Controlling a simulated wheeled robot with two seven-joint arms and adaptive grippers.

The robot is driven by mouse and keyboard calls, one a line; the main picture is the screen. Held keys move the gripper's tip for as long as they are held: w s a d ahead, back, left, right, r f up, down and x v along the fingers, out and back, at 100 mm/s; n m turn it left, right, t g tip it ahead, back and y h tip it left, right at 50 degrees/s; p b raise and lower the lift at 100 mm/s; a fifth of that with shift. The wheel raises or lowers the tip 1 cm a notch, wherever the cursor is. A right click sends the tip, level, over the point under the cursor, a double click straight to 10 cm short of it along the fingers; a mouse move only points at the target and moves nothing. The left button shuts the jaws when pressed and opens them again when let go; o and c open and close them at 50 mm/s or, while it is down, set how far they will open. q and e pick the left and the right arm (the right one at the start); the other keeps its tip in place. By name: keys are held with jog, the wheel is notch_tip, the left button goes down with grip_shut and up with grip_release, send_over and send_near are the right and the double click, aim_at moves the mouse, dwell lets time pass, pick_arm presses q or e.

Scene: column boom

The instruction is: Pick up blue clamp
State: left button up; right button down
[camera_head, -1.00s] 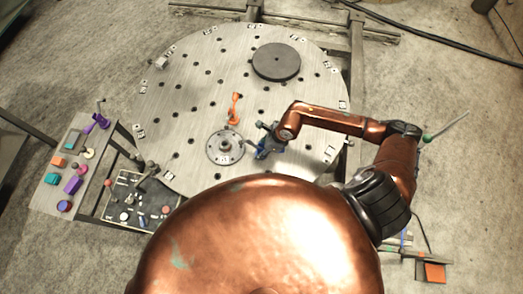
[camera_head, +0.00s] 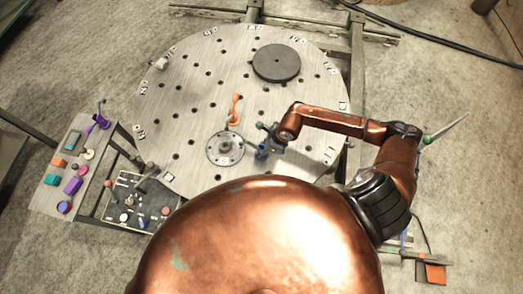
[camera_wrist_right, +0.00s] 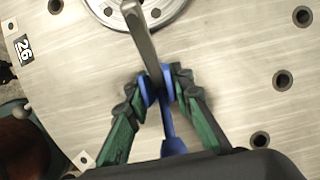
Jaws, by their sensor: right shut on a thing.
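The blue clamp (camera_head: 261,154) is at the near right part of the round metal table (camera_head: 200,100), just right of a grey flange (camera_head: 225,148). My right gripper (camera_head: 270,137) is over it. In the right wrist view the blue clamp (camera_wrist_right: 170,135) sits between the two green-and-black fingers of my right gripper (camera_wrist_right: 160,88), which are shut on it. A long grey bar rises from the clamp toward the flange (camera_wrist_right: 135,12) in that view. Whether the clamp touches the table is hard to tell. My left gripper is not seen.
An orange clamp (camera_head: 235,108) stands behind the flange. A dark disc (camera_head: 276,62) lies at the far right of the table. A side shelf (camera_head: 75,170) with several small coloured parts and a control panel (camera_head: 135,201) are at the left. The table's left half is mostly clear.

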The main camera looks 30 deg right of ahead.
aim_at(261, 147)
jog(key=shift+w+r, duration=0.1)
jog(key=shift+r, duration=0.5)
notch_tip(261, 147, up, 2)
jog(key=shift+r, duration=0.15)
jog(key=s+a+r+b, duration=0.1)
jog(key=s+a+r, duration=0.2)
jog(key=s+r, duration=0.6)
jog(key=s, duration=0.4)
jog(key=shift+s+a+r, duration=0.25)
jog(key=shift+s+r, duration=0.05)
jog(key=shift+s, duration=0.05)
jog(key=shift+w, duration=0.1)
dwell(0.5)
